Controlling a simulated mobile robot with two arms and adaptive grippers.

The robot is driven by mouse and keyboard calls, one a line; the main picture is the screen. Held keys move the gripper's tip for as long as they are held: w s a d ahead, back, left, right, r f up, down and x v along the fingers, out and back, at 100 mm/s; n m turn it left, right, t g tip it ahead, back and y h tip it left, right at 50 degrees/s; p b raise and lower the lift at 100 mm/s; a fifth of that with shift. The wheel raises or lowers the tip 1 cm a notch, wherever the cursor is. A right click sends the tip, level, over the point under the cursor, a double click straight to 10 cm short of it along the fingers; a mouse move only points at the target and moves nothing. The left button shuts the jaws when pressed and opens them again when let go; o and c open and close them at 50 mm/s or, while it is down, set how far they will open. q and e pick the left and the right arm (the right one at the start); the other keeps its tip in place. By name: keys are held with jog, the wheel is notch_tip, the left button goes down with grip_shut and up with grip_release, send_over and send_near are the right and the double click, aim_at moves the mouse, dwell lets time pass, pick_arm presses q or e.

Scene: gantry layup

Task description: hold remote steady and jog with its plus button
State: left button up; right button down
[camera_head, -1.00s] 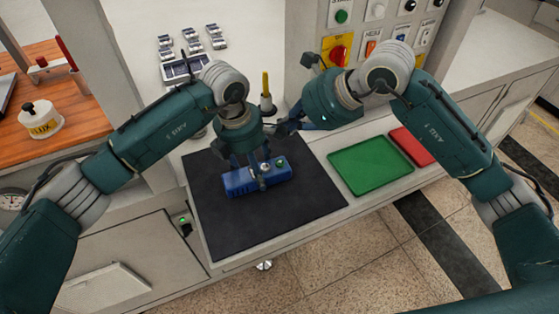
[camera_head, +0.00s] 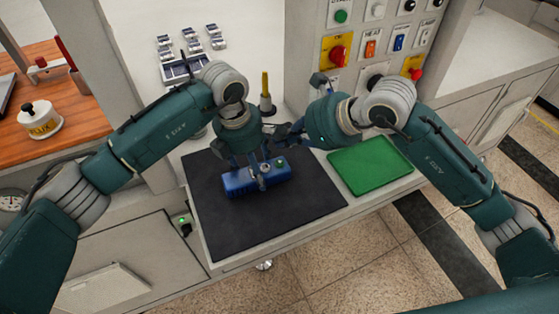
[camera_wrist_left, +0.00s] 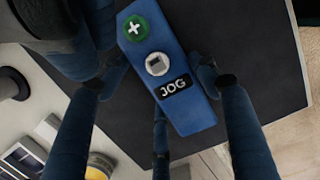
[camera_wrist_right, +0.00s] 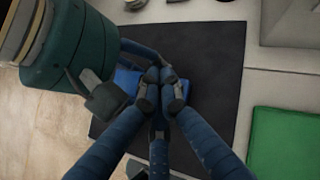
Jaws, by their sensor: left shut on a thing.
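The remote is a blue box (camera_head: 238,182) on the black mat (camera_head: 290,220). Its green plus button (camera_wrist_left: 134,27), a grey knob (camera_wrist_left: 157,64) and a JOG label show in the left wrist view. My left gripper (camera_head: 258,172) is shut on the remote, with fingers on both long sides and the plus button uncovered. My right gripper (camera_head: 280,136) is above the far right side of the remote, apart from the button. In the right wrist view its fingertips (camera_wrist_right: 161,88) are together and empty, and they hide part of the remote (camera_wrist_right: 127,79).
A green tray (camera_head: 372,168) lies right of the mat. A yellow-handled tool (camera_head: 265,92) stands behind it. A control panel with a red knob (camera_head: 338,53) and several buttons rises at the back. A wooden bench with a FLUX pot (camera_head: 40,121) is at left.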

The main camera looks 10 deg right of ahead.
aim_at(283, 163)
jog(key=shift+f, duration=2.15)
jog(key=shift+f, duration=0.4)
jog(key=shift+f, duration=0.5)
dwell(0.6)
jog(key=shift+r, duration=0.9)
jog(key=shift+r, duration=2.55)
